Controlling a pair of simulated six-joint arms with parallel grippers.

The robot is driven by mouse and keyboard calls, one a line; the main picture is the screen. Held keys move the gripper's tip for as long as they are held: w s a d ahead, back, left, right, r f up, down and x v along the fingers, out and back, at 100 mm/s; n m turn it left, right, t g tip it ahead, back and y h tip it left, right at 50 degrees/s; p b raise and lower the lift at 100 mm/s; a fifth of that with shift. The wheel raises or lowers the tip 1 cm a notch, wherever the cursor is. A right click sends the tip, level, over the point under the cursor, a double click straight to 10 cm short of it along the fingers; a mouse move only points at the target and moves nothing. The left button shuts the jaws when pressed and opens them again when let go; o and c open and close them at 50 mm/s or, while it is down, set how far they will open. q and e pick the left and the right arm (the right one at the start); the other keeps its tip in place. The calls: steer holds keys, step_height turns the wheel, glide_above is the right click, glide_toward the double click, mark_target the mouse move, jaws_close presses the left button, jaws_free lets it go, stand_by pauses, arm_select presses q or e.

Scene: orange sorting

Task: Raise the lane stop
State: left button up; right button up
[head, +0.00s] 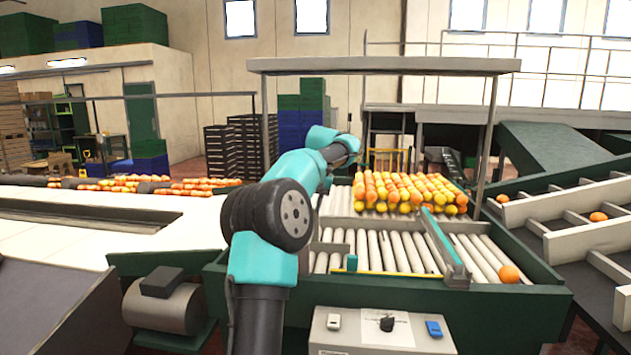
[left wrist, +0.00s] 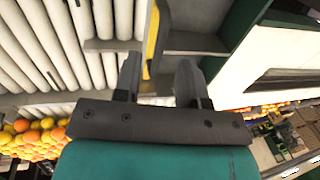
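A teal bar (head: 440,238) lies along the roller lanes at the right; I cannot tell for certain whether it is the lane stop. A small teal and yellow piece (head: 352,263) stands at the front edge of the rollers. My left arm reaches over the rollers, and its gripper is hard to make out in the head view. In the left wrist view my left gripper (left wrist: 158,78) has its two fingers apart with nothing between them. A yellow strip (left wrist: 151,42) shows beyond the fingers, beside the rollers. My right gripper is not in view.
Many oranges and yellow fruit (head: 405,190) sit at the back of the rollers (head: 380,250). One orange (head: 509,273) lies at the right front. A control box (head: 380,330) with switches stands in front. An overhead beam (head: 385,66) spans the machine.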

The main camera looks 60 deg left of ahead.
arm_select(q)
step_height(320, 180, up, 8)
steer(key=w+d, duration=0.1)
stand_by(0.4)
steer(key=shift+w+d+r, duration=0.1)
stand_by(0.4)
